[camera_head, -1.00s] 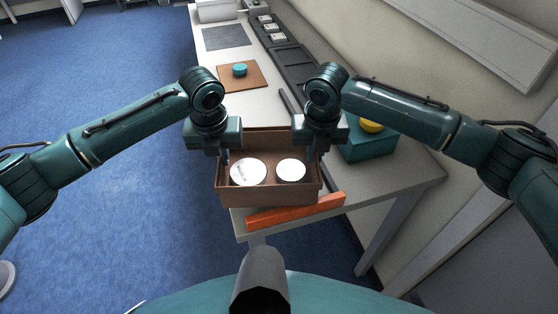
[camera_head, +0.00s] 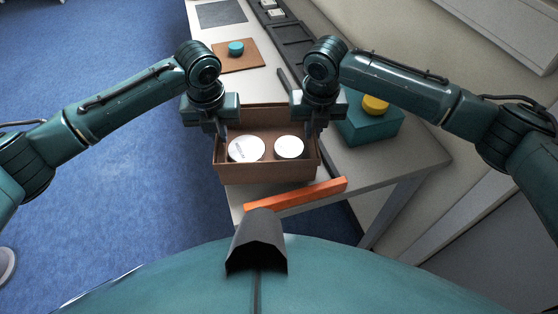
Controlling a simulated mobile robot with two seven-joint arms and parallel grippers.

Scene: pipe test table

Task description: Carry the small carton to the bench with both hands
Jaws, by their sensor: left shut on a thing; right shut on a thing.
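The small carton (camera_head: 268,174) is a brown open-topped box with two white round-topped things (camera_head: 246,149) inside. It shows over the near end of the long bench (camera_head: 356,167); I cannot tell whether it touches the bench top. My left gripper (camera_head: 223,134) is shut on the carton's left side wall. My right gripper (camera_head: 311,132) is shut on its right side wall. The fingertips are partly hidden by the grippers' own bodies and the carton walls.
An orange bar (camera_head: 296,196) lies along the bench's near edge. A teal box (camera_head: 371,128) with a yellow round thing (camera_head: 375,105) stands right of the carton. Behind it are a brown board (camera_head: 237,62) with a teal round piece and dark trays (camera_head: 290,38). A wall borders the right.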

